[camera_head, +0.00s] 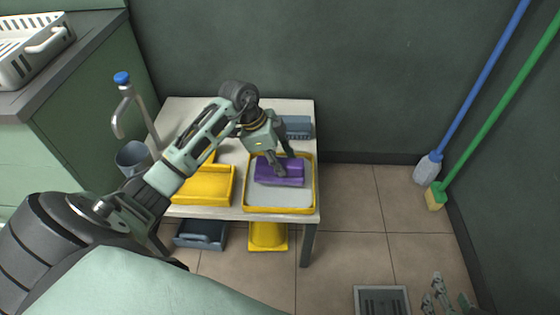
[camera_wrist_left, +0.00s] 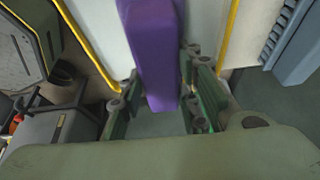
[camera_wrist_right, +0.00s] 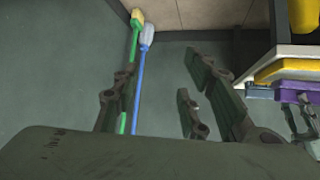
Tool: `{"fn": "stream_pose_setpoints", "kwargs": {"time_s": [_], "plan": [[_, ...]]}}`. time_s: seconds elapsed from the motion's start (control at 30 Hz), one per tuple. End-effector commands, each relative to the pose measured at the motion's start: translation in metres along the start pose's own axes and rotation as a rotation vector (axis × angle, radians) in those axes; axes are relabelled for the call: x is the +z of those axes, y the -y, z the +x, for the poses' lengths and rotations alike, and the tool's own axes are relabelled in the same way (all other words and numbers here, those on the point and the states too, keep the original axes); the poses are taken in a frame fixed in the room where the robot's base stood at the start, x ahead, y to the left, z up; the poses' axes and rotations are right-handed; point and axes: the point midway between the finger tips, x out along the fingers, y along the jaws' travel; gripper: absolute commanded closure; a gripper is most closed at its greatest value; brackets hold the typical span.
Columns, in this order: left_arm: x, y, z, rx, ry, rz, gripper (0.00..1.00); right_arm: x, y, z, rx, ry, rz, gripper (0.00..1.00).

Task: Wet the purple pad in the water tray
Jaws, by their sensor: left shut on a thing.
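The purple pad (camera_head: 278,179) is in my left gripper (camera_head: 281,167), whose fingers are shut on it. In the left wrist view the pad (camera_wrist_left: 153,45) runs between the fingers (camera_wrist_left: 160,105). The pad is over the back half of a yellow-rimmed tray (camera_head: 279,211) with a pale, flat inside. In the upside-down right wrist view the pad (camera_wrist_right: 302,86) shows beyond the tray's yellow rim (camera_wrist_right: 290,70); I cannot tell whether its underside touches the inside. My right gripper (camera_head: 440,293) is open and empty, low at the bottom right; its fingers (camera_wrist_right: 160,90) stand wide apart.
The trays stand on a pale table (camera_head: 290,106). A yellow tray (camera_head: 207,187) is left, a blue-grey container (camera_head: 298,127) behind. A tap (camera_head: 124,95) and grey bucket (camera_head: 132,157) are further left. Bins (camera_head: 268,237) lie below. Brooms (camera_head: 429,167) lean right; a floor drain (camera_head: 382,299) is in front.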

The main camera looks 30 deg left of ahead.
Motion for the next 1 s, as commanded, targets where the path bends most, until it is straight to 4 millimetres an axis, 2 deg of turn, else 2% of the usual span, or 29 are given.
{"fn": "stream_pose_setpoints", "kwargs": {"time_s": [0.43,1.0], "plan": [[0.003,0.000,0.009,-0.001,-0.001,0.000,0.90,-0.054,0.007,0.003,-0.016,-0.253,-0.002,0.60],[0.007,0.000,0.018,-0.002,-0.001,0.000,0.90,-0.118,0.016,-0.015,-0.035,-0.571,0.000,0.60]]}}
